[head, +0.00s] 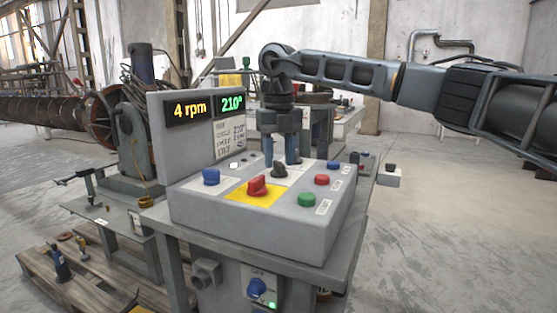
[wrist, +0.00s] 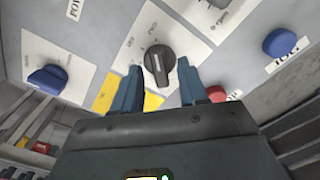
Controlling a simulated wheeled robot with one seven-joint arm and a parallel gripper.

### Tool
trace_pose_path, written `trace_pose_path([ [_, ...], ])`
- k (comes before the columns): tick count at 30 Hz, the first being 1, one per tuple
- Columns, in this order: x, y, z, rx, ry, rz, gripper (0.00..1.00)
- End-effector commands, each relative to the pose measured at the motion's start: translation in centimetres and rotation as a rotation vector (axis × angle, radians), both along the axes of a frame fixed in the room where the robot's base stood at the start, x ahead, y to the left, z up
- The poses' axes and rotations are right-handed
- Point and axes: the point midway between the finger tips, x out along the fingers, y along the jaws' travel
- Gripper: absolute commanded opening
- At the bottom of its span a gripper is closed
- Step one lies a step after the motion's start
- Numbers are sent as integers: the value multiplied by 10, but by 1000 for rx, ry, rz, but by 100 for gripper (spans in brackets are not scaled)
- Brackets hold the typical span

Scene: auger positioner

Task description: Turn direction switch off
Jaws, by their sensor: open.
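A black rotary switch (head: 279,171) sits on a white label on the sloped control box. In the wrist view my gripper (wrist: 160,70) has one fingertip on each side of the switch, with a gap visible on both sides. I cannot tell how far down the fingertips reach.
A red switch (head: 257,187) on a yellow plate and a blue knob (head: 211,177) are close by. Red (head: 321,180), blue (head: 334,165) and green (head: 306,200) buttons stand at right. A panel behind shows 4 rpm (head: 190,109) and 210° (head: 232,104).

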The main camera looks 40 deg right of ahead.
Motion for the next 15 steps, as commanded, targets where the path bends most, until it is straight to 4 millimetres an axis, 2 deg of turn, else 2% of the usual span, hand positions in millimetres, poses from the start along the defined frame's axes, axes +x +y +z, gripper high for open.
trace_pose_path([
  [11,0,0,-6,0,-1,0,42],
  [15,0,0,-6,0,-1,0,28],
])
